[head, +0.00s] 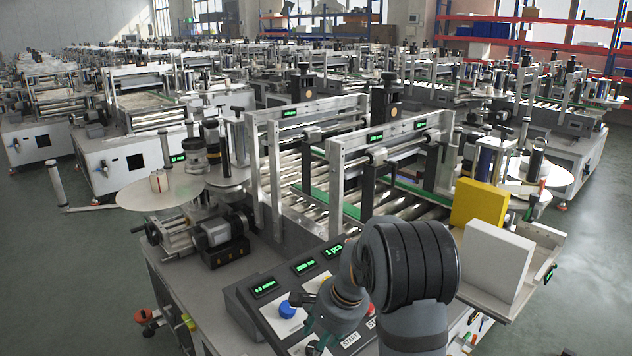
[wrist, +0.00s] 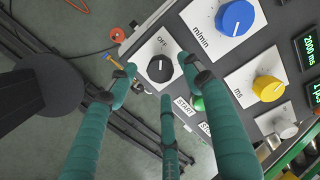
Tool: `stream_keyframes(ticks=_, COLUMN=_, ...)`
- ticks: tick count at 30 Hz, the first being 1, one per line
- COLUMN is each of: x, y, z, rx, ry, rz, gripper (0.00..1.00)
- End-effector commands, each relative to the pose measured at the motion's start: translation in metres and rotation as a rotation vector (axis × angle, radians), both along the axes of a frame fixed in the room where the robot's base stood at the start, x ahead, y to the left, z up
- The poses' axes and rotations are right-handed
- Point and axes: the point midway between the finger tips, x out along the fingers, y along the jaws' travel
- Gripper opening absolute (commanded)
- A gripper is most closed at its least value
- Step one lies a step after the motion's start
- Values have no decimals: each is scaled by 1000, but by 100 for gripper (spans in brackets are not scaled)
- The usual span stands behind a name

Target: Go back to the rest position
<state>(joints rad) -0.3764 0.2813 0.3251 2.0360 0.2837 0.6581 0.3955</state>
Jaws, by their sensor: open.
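My gripper (head: 322,318) is low over the control panel (head: 248,312) at the front of the nearest labelling machine, in the head view. In the wrist view its teal fingers (wrist: 160,88) are spread open with nothing between them. A black rotary knob marked OFF (wrist: 160,69) sits close to the fingertips. A blue knob (wrist: 234,18) and a yellow knob (wrist: 268,88) show on the panel. The blue knob also shows in the head view (head: 287,309). A green button (wrist: 199,103) beside the START label is partly hidden by a finger. I cannot tell whether any finger touches the panel.
A yellow box (head: 480,203) and a white box (head: 497,262) stand on the tray at the machine's right, near my arm. Metal frames and rollers (head: 300,165) rise behind the panel. Open floor (head: 75,265) lies at the left. Rows of similar machines fill the back.

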Motion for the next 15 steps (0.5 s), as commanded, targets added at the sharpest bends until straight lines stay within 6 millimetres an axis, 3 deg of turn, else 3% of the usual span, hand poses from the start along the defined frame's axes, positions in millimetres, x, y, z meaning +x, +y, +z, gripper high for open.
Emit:
stream_keyframes(ticks=6, x=5, y=6, z=-21, rx=0, ry=0, rz=1, gripper=50)
stream_keyframes(ticks=15, x=6, y=7, z=-25, rx=2, ry=1, rz=-11, gripper=50)
